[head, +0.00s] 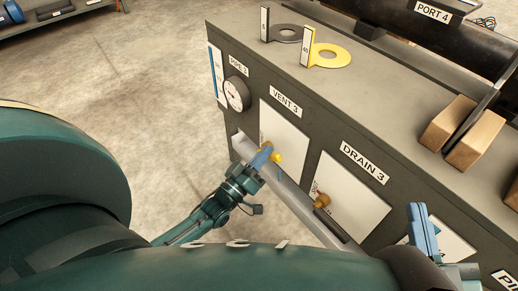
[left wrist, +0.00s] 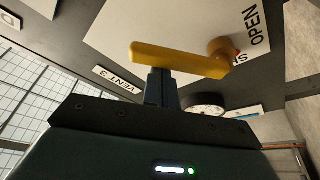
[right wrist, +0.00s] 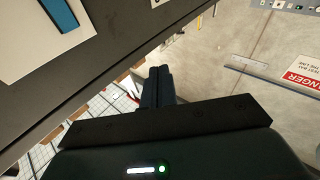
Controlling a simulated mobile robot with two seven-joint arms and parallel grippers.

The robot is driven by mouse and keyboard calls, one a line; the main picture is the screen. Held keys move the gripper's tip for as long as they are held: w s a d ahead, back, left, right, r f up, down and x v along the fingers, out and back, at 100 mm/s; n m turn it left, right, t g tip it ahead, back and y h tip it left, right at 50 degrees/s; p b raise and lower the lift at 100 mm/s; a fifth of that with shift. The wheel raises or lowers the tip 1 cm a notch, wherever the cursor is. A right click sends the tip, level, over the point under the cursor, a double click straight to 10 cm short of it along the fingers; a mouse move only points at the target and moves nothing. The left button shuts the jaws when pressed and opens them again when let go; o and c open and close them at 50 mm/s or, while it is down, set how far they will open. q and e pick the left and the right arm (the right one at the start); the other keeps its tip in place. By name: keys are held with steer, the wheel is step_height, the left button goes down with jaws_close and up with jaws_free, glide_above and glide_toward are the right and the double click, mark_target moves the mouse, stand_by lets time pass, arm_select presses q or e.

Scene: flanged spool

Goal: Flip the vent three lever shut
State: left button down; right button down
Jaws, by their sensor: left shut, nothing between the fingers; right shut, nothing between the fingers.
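The vent three lever (left wrist: 165,59) is a yellow bar on a brass pivot (left wrist: 222,47), on a white plate (left wrist: 150,25) marked OPEN, with a second word partly hidden. In the left wrist view the bar lies nearly level across the picture. In the head view the lever (head: 277,157) sits under the VENT 3 label, partly covered by my left gripper (head: 262,156). My left gripper (left wrist: 160,75) is shut, its tips right at the bar; I cannot tell whether they touch. My right gripper (head: 423,228) is shut and empty by the panel's right part.
The drain three valve (head: 321,199) is on the plate to the right. A grey rail (head: 290,192) runs along the panel front. A gauge (head: 237,94) is on the left. Yellow (head: 327,55) and dark flanged tags and wooden blocks (head: 475,144) lie on top. Floor at left is open.

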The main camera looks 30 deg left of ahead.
arm_select(q)
steer(key=shift+s+d+f+m+g+h+b, duration=0.15)
steer(key=shift+d+f+m+h+b, duration=0.45)
steer(key=shift+m, duration=1.15)
steer(key=shift+s+d+f+m+g+h+b, duration=0.15)
steer(key=shift+f+m+h+b, duration=0.3)
steer(key=shift+f+m+h, duration=0.85)
steer(key=shift+s+d+f+m+g+h+b, duration=0.15)
steer(key=shift+d+f+m+h+b, duration=0.25)
steer(key=shift+m, duration=1.75)
arm_select(e)
steer(key=shift+w+r+n+t+y, duration=0.15)
steer(key=shift+r+n+t+y, duration=0.1)
steer(key=shift+r+y, duration=0.25)
steer(key=shift+w+r+n+t+y, duration=0.15)
steer(key=shift+r+n+t+y, duration=0.1)
steer(key=shift+r+y, duration=0.25)
steer(key=shift+r, duration=0.1)
arm_select(q)
steer(key=shift+r, duration=0.1)
arm_select(e)
steer(key=shift+r, duration=0.1)
